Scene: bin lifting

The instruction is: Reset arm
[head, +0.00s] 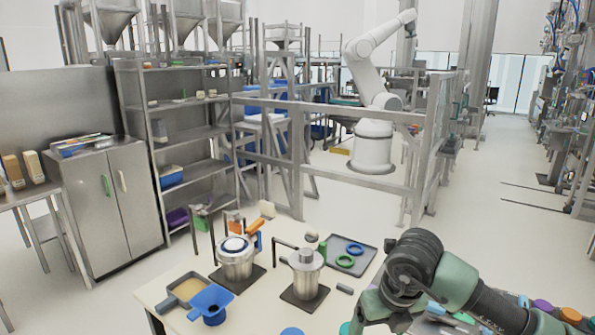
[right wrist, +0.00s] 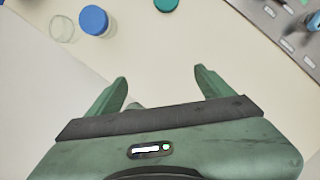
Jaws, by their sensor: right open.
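My right gripper (right wrist: 160,82) shows in the right wrist view with its two green fingers spread apart and nothing between them. It is above a pale table surface. A blue round lid (right wrist: 93,20) and a dark green round lid (right wrist: 166,4) lie beyond its fingertips, apart from them. In the head view my right arm, green and black, is bent over the right front part of the white worktable (head: 255,305). Its fingers are not clear there. My left arm and gripper are not in view.
On the worktable stand two metal canisters (head: 237,260) (head: 304,270) on dark plates, a blue funnel (head: 211,304), a brown tray (head: 188,290) and a grey tray (head: 350,256) with green rings. A cabinet (head: 107,205), shelves and a fenced white robot arm (head: 370,75) stand behind.

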